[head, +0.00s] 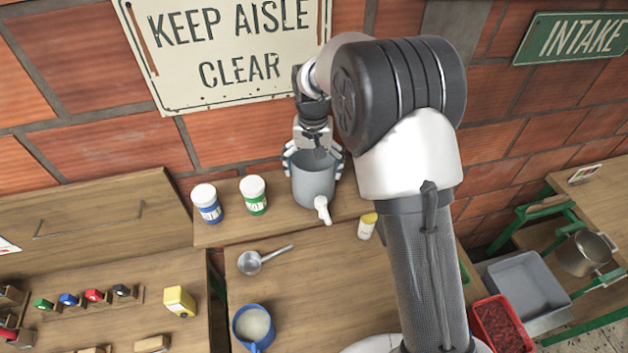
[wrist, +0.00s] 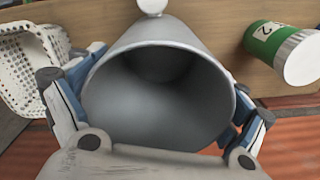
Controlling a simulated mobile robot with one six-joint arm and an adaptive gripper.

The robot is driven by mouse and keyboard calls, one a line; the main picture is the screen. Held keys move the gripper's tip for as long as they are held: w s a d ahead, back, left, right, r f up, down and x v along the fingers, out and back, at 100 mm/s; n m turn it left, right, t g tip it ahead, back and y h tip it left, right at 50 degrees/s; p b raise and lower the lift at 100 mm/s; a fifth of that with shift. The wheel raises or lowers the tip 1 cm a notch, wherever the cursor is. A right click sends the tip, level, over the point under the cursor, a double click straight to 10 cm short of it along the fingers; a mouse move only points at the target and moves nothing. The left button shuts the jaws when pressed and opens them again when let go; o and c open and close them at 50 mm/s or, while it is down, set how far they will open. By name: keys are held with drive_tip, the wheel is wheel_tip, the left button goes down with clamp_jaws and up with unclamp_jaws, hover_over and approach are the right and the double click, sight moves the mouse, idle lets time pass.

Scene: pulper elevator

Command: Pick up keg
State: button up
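The keg (head: 314,182) is a grey open-topped cylinder with a white tap at its front, on the shelf below the large sign. My gripper (head: 315,157) has come down over it from the wall side, with one finger on each side. In the wrist view the keg (wrist: 155,85) lies between the two spread fingers (wrist: 158,112), and both pads look to be against its wall. The keg's mouth faces the wrist camera and its inside looks empty. Whether its base rests on the shelf is hard to tell.
A green-labelled jar (head: 253,195) and a blue-labelled jar (head: 207,203) stand left of the keg. A yellow-capped shaker (head: 367,226) stands at its front right. A white basket (wrist: 35,70) shows near the left finger. A ladle (head: 262,259) and blue mug (head: 254,325) are on the counter.

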drive_tip(key=c, duration=0.9)
drive_tip(key=shift+c, duration=0.3)
drive_tip(key=shift+r, duration=0.15)
